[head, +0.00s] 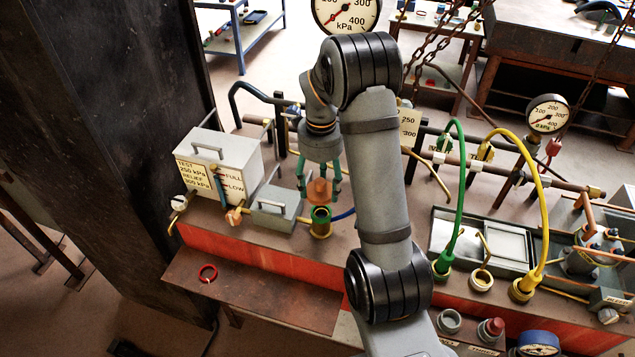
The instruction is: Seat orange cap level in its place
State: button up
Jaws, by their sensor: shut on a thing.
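My gripper (320,187) points down with its teal fingers shut on the orange cap (319,192). The cap is between the fingertips, just above and slightly behind a short brass pipe stub with a dark green collar (321,214). The cap looks roughly level. I cannot tell from this view whether its lower edge touches the collar or hangs apart from it. The stub stands upright on the bench, and its lower brass part (320,231) shows below the collar.
A grey lidded box (276,208) stands close left of the stub, with a larger labelled tank (225,160) behind. Green (462,190) and yellow (541,200) hoses arch at right. The shelf is otherwise clear.

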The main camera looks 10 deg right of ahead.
aim_at(321, 205)
jog(key=shift+s+d+r, duration=0.15)
jog(key=shift+s+d, duration=0.05)
jog(key=shift+d, duration=0.25)
jog(key=shift+w+a+f, duration=0.2)
jog(key=shift+a, duration=0.1)
jog(key=shift+s+d+f+b, duration=0.1)
jog(key=shift+d+f+b, duration=0.05)
jog(key=shift+f+b, duration=0.95)
notch_tip(321, 205, down, 3)
jog(key=b, duration=0.4)
jog(key=shift+f, duration=0.2)
jog(key=shift+b, duration=0.7)
dwell(0.3)
jog(key=shift+f+b, duration=1.05)
jog(key=shift+b, duration=0.05)
jog(key=o, duration=1.3)
